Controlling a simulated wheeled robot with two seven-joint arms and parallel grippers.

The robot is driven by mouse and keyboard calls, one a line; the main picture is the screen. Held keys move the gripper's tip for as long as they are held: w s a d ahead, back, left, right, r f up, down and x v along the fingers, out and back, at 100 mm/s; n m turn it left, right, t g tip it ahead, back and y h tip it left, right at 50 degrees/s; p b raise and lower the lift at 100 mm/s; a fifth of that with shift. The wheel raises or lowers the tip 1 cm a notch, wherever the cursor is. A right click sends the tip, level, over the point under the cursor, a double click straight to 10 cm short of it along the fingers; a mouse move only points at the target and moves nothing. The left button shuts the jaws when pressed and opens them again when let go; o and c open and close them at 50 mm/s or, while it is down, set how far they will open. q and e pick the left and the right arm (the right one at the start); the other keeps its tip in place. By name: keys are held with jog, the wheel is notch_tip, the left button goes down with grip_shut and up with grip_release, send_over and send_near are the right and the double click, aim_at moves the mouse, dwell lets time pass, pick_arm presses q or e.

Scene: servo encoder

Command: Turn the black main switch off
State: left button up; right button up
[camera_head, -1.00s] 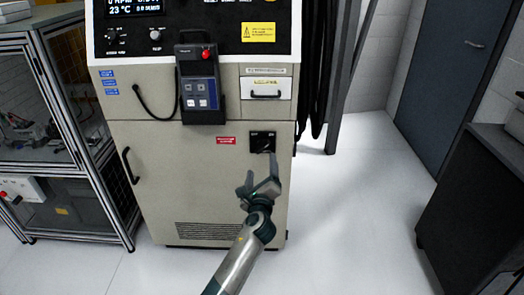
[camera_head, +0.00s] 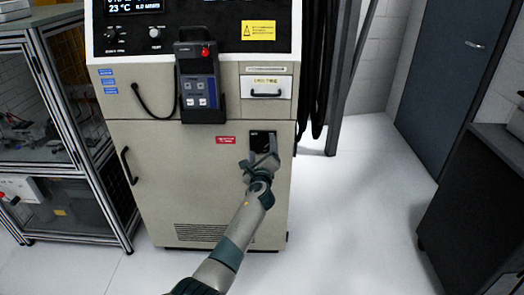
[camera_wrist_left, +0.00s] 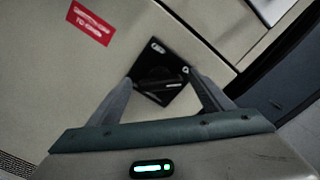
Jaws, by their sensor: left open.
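The black main switch (camera_head: 262,141) is a dark square plate on the front of the beige cabinet (camera_head: 160,190), right of a red label. My left gripper (camera_head: 261,156) is open just in front of it and hides its lower part in the head view. In the left wrist view the switch plate (camera_wrist_left: 160,72) lies beyond and between the two open fingers (camera_wrist_left: 166,95), with a dark knob across its middle. I cannot tell whether the fingers touch the knob. The knob's exact setting is too dark to read. My right gripper is not in view.
A red label (camera_head: 225,140) is left of the switch. A handheld pendant (camera_head: 198,85) hangs above, beside a small drawer (camera_head: 266,87). Black cables (camera_head: 312,90) hang at the cabinet's right side. A glass-walled frame (camera_head: 60,130) stands left. White floor (camera_head: 350,220) is free at right.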

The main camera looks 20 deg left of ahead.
pick_arm(q)
jog(key=c, duration=1)
jog(key=shift+c, duration=0.2)
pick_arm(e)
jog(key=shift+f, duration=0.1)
